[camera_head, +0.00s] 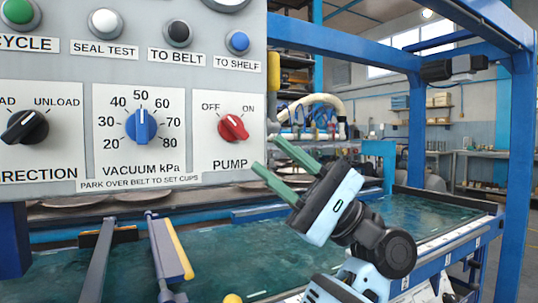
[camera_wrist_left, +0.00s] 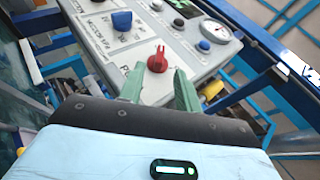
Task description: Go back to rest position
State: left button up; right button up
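My left gripper (camera_head: 267,154) has two green fingers pointing up and left at the lower right of the control panel (camera_head: 180,165). The fingers are spread with nothing between them. In the left wrist view the fingertips of my left gripper (camera_wrist_left: 157,77) stand either side of the line to the red pump knob (camera_wrist_left: 157,58), which lies beyond them. In the head view the red pump knob (camera_head: 233,127) is left of and above the fingertips, apart from them. Its handle slants from upper left to lower right, below OFF and ON. My right gripper is not in view.
The panel also carries a blue vacuum dial (camera_head: 141,125), a black direction knob (camera_head: 24,126) and several buttons. A green belt (camera_head: 410,215) lies below, with grey and yellow bars (camera_head: 171,250) at its left. A blue frame post (camera_head: 517,150) stands at the right.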

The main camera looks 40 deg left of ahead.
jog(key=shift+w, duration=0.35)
